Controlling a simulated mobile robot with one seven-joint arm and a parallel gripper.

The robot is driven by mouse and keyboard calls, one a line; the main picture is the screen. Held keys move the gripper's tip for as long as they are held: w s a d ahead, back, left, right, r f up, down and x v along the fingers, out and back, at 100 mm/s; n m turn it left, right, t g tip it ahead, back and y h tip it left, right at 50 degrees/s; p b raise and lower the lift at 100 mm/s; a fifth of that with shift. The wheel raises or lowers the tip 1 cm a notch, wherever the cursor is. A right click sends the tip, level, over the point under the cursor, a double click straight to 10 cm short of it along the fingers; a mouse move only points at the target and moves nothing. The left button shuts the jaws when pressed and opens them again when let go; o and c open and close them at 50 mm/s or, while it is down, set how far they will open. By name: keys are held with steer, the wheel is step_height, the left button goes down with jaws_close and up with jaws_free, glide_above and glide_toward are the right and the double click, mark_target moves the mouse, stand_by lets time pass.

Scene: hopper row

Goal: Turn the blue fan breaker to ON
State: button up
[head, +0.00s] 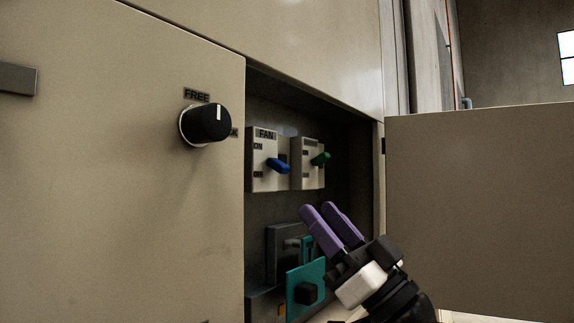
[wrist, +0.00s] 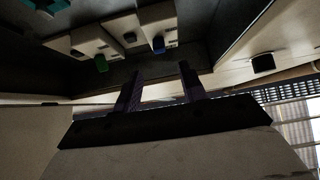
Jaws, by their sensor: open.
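The blue fan breaker lever (head: 278,166) sticks out of a pale box (head: 262,180) marked FAN inside the open cabinet recess. ON is printed near the box's top; the lower label is blurred. The lever sits about mid-height, and I cannot tell its exact setting. It also shows in the wrist view (wrist: 158,44), above the gap between my fingers. My gripper (head: 317,206) has two purple fingers, open and empty, below and right of the lever in the head view and apart from it. My gripper also shows in the wrist view (wrist: 160,69).
A teal part (head: 305,287) and grey box sit lower in the recess. A black knob (head: 208,123) marked FREE is on the left panel. The open door (head: 480,210) stands at right.

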mark_target(286, 171)
steer(key=p+x, duration=0.3)
steer(key=x, duration=0.6)
steer(key=shift+a+r, duration=0.1)
steer(key=shift+r, duration=0.05)
jaws_close()
